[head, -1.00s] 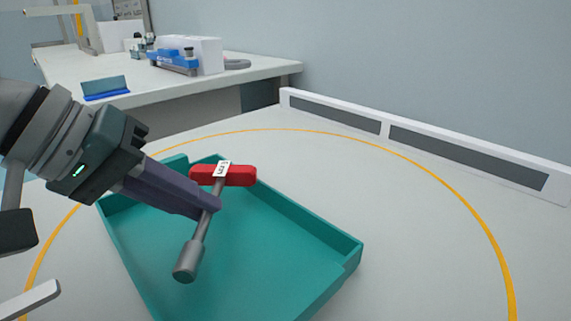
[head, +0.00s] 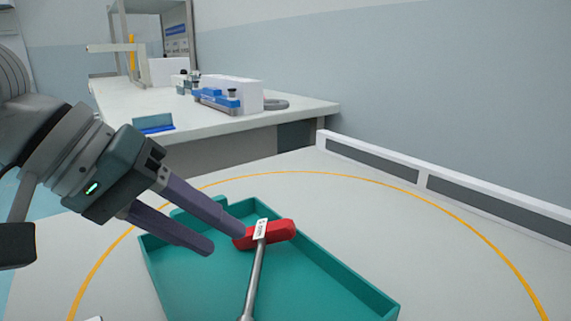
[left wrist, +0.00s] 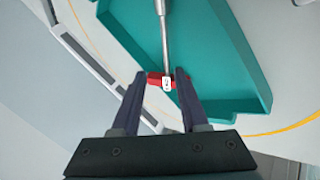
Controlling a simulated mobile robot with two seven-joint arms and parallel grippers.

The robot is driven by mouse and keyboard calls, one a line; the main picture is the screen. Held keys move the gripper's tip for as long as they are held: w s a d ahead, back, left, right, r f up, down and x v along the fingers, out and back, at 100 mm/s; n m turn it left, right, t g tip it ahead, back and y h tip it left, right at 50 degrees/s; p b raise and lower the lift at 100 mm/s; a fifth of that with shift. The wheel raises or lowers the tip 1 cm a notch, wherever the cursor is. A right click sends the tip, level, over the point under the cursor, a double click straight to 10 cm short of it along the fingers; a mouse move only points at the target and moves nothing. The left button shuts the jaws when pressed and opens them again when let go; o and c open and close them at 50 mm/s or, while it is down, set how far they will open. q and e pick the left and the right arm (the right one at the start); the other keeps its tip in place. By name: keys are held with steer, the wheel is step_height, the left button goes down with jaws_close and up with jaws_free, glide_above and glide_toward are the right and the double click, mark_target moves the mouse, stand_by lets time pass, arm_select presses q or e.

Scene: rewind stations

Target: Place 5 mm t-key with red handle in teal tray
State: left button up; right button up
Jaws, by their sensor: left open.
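The t-key (head: 257,270) has a grey shaft and a red handle (head: 281,231) with a small white label. The shaft's far end is cut off in both views. My right gripper is not in view.
The tray stands on a pale surface marked with a yellow curved line (head: 400,194). A low white and grey rail (head: 423,180) runs along the wall. Another bench (head: 220,133) behind holds a blue fixture (head: 217,100) and a white box.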

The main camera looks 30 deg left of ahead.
arm_select(q)
steer(key=p+v, duration=0.5)
steer(key=v, duration=0.3)
steer(key=shift+s+r, duration=0.15)
steer(key=shift+a, duration=0.1)
steer(key=s+d+r+m+g+y+p, duration=0.2)
steer(key=s+d+r+m+p, duration=0.25)
steer(key=r+p, duration=0.65)
steer(key=s+d+r+m+g+y+p, duration=0.15)
steer(key=s+d+r+m+p, duration=0.3)
steer(key=p, duration=1.15)
step_height(320, 180, up, 36)
steer(key=a+n+p, duration=0.1)
steer(key=p, duration=3.5)
steer(key=shift+a+y, duration=0.2)
steer(key=shift+y, duration=0.25)
steer(key=shift+r, duration=0.1)
